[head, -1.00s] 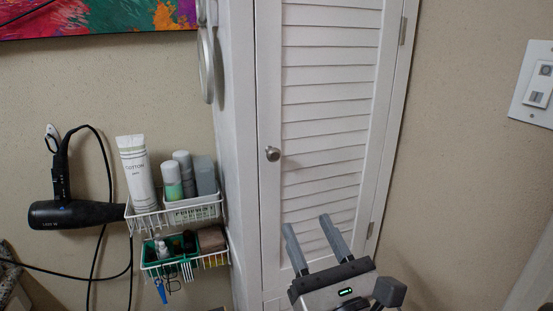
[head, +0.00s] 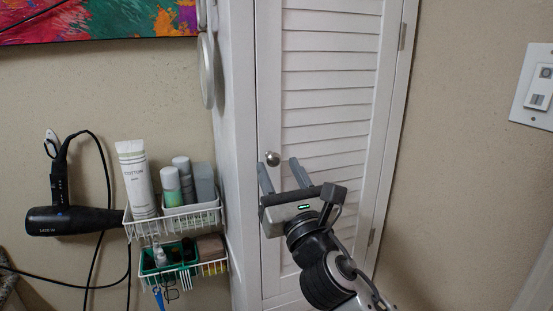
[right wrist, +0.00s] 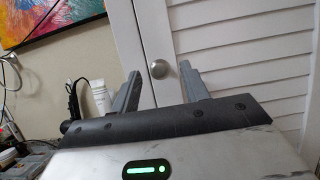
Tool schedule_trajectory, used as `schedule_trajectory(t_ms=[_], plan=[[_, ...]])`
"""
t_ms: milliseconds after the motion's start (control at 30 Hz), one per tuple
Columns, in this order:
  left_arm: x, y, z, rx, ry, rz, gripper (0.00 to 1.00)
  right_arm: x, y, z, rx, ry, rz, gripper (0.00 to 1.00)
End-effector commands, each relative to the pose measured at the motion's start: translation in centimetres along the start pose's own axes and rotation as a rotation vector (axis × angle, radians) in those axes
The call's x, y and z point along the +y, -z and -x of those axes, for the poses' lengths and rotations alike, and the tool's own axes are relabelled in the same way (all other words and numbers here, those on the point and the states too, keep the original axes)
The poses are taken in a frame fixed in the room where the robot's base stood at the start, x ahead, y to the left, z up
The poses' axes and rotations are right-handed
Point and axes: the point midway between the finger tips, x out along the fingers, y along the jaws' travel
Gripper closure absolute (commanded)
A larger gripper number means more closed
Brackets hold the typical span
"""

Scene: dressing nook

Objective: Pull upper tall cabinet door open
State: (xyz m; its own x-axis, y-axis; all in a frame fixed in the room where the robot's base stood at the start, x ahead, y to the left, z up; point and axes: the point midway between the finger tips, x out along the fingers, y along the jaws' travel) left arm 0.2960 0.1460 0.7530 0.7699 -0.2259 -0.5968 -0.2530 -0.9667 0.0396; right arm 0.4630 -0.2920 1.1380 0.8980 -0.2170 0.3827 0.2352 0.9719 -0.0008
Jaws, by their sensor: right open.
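The upper tall cabinet door (head: 330,120) is white and louvered, and it looks shut in its frame. Its round metal knob (head: 272,158) sits near the door's left edge. Hinges show on the right side. My right gripper (head: 279,174) is open and empty, with its fingers pointing up at the door just below the knob. I cannot tell how far the fingertips are from the knob. My left gripper is not in view.
Left of the cabinet, wire baskets (head: 176,217) hold a tube, bottles and small items. A black hair dryer (head: 73,220) hangs on the wall with loose cords. A round-edged white object (head: 207,70) hangs on the cabinet side. A switch plate (head: 536,88) is on the right wall.

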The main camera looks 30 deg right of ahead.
Motion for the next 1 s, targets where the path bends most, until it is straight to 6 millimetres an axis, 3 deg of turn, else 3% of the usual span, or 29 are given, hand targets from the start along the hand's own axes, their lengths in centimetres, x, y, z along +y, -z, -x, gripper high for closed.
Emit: schedule_trajectory(t_ms=[200, 533, 700, 1000], plan=[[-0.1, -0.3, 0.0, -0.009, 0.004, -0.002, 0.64, 0.1, 0.0, -2.1, -0.001, -0.002, -0.001, 0.55], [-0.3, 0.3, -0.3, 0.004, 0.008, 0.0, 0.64, 0.1, 0.1, -2.3, 0.001, -0.002, -0.001, 0.55], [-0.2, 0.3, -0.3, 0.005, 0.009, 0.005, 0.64, 0.1, 0.1, -2.3, 0.0, -0.002, -0.001, 1.0], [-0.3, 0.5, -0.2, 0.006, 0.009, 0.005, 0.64, 0.0, 0.2, -2.6, 0.002, -0.021, -0.007, 1.0]])
